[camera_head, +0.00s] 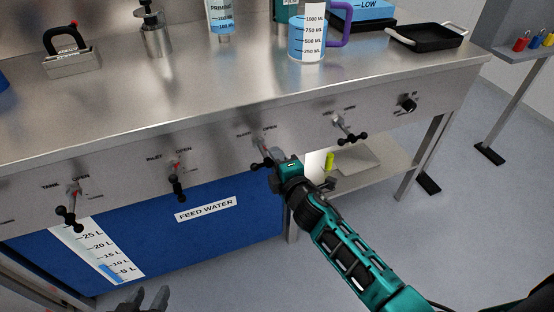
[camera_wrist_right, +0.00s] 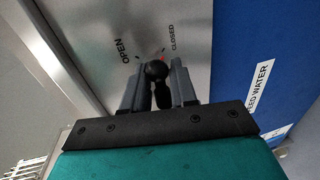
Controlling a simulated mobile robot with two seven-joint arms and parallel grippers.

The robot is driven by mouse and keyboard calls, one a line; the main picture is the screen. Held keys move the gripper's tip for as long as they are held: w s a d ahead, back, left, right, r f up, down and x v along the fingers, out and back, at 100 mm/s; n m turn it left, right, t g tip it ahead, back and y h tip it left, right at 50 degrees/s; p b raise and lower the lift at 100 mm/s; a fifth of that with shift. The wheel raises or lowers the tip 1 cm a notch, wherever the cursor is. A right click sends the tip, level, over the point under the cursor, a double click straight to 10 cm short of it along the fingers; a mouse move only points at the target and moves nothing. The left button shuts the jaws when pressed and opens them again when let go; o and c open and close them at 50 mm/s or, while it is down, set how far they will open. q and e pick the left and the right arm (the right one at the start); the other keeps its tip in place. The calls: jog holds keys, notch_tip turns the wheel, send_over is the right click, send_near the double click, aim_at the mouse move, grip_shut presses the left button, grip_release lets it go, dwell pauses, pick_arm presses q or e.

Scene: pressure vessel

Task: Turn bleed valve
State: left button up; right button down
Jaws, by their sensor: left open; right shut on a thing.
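The bleed valve (camera_head: 262,150) is on the steel front panel under the bench top, with an OPEN label beside it. My right gripper (camera_head: 272,158) is at this valve and covers much of it in the head view. In the right wrist view, the valve's black ball-ended handle (camera_wrist_right: 156,72) sits between the grey fingers of my right gripper (camera_wrist_right: 158,88), which is shut on it. OPEN and CLOSED labels and a small red mark show beyond the fingers. My left gripper (camera_head: 150,299) is at the bottom left edge of the head view, open and empty, away from the panel.
Other valves, the tank valve (camera_head: 70,206), the inlet valve (camera_head: 177,182) and one to the right (camera_head: 347,129), stick out along the panel. A black knob (camera_head: 407,103) is further right. A blue feed water tank (camera_head: 225,235) stands below. A measuring jug (camera_head: 308,42) stands on the bench.

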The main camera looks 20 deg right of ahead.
jog(key=c, duration=1.2)
grip_release()
pick_arm(q)
jog(key=shift+s+a+r+p, duration=0.2)
jog(key=shift+r+p, duration=0.1)
jog(key=shift+p, duration=0.5)
pick_arm(e)
jog(key=s, duration=0.4)
jog(key=s+r, duration=0.1)
jog(key=s, duration=0.3)
jog(key=s+r, duration=0.1)
jog(key=s, duration=0.3)
jog(key=shift+s+d+r, duration=0.25)
jog(key=shift+s+d, duration=0.05)
pick_arm(q)
jog(key=shift+r, duration=0.15)
